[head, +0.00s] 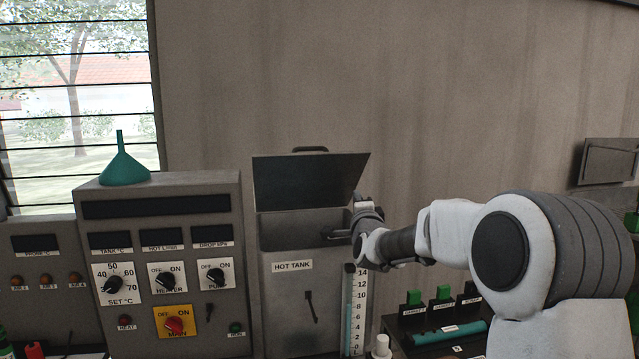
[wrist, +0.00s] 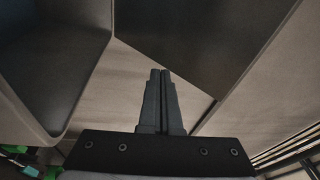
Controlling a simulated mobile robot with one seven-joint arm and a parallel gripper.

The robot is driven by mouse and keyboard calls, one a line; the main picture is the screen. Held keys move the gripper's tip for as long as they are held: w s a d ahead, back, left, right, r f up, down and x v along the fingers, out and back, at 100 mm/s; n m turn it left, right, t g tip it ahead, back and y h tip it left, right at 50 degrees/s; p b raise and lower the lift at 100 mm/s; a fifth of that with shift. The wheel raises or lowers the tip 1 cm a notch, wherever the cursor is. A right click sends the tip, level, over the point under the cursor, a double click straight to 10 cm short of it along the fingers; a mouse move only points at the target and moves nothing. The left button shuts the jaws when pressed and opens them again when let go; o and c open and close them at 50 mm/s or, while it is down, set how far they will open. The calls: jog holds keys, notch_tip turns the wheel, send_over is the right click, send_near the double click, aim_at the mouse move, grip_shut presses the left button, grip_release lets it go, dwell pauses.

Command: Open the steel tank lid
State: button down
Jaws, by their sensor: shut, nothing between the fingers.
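The steel tank (head: 292,292), labelled HOT TANK, stands in the middle of the head view. Its lid (head: 309,182) is raised and stands steeply above the tank's back edge, with its dark underside facing me and a handle (head: 311,149) showing at its top. The tank's mouth is open below it. My gripper (head: 328,236) is at the right part of the mouth, below the lid. In the wrist view my gripper (wrist: 161,76) has its fingers together and empty. The lid (wrist: 200,40) lies beyond the fingertips, and the tank's rim and inside (wrist: 55,60) are to the left.
A control panel (head: 160,208) with dials and a green funnel (head: 125,162) on top stands left of the tank. A level gauge (head: 353,305) runs up the tank's right side. Green-topped items (head: 443,293) and a teal cylinder (head: 448,333) lie to the right, below my arm.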

jog(key=s+a+f+t+y+b, duration=0.1)
jog(key=s+a+t+y+b, duration=0.45)
jog(key=s, duration=0.65)
jog(key=n+t+p, duration=0.1)
jog(key=p, duration=0.2)
send_near(317, 155)
jog(key=x, duration=0.6)
jog(key=shift+w+a+r, duration=0.1)
jog(key=shift+w+r, duration=0.1)
jog(key=shift+w, duration=0.15)
